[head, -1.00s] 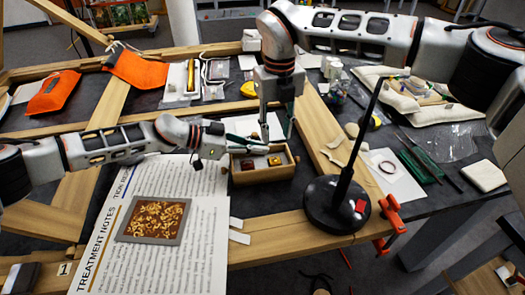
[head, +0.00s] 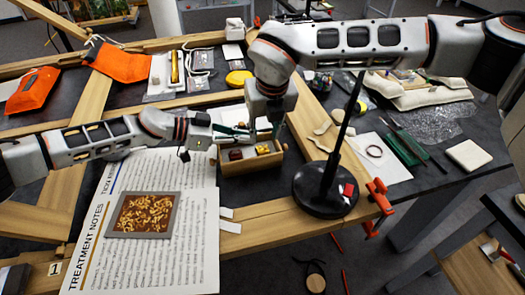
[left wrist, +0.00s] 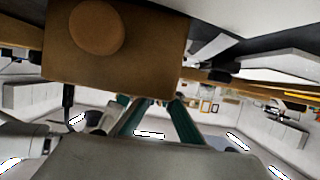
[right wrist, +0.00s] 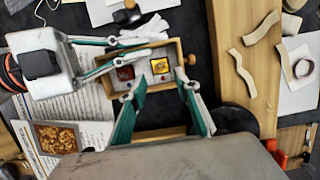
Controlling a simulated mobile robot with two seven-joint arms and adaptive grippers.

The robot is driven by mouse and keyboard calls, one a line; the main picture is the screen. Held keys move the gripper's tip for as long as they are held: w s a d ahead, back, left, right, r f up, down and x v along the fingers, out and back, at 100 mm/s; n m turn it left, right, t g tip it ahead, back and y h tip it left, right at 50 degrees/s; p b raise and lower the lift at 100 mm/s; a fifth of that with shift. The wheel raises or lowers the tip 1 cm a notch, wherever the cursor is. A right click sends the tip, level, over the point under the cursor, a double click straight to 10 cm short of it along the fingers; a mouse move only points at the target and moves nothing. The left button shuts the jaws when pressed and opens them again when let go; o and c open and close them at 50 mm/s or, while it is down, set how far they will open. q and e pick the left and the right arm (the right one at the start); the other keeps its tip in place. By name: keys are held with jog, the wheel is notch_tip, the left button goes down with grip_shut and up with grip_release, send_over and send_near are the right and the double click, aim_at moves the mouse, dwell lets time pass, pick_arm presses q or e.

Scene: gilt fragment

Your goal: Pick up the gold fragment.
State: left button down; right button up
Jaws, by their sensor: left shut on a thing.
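The gold fragment (right wrist: 160,66) is a small yellow piece in the right compartment of a small wooden box (right wrist: 150,85). It shows in the head view as a yellow patch (head: 263,149). My right gripper (right wrist: 158,94) points down over the box with its fingers spread, empty and apart from the fragment. It also shows in the head view (head: 263,129). My left gripper (head: 238,131) comes from the left and is shut on the box, seemingly at its far wall. In the left wrist view its fingers (left wrist: 155,105) reach the box's edge, partly hidden by the box.
A dark red piece (right wrist: 125,73) lies in the box's left compartment. A black lamp base (head: 325,190) stands right of the box. A framed panel of gold flakes (head: 145,214) lies on the treatment notes sheet (head: 190,240). Wooden beams (head: 265,218) border the work area.

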aim_at(263, 147)
jog(key=shift+x, duration=3.25)
jog(key=c, duration=0.7)
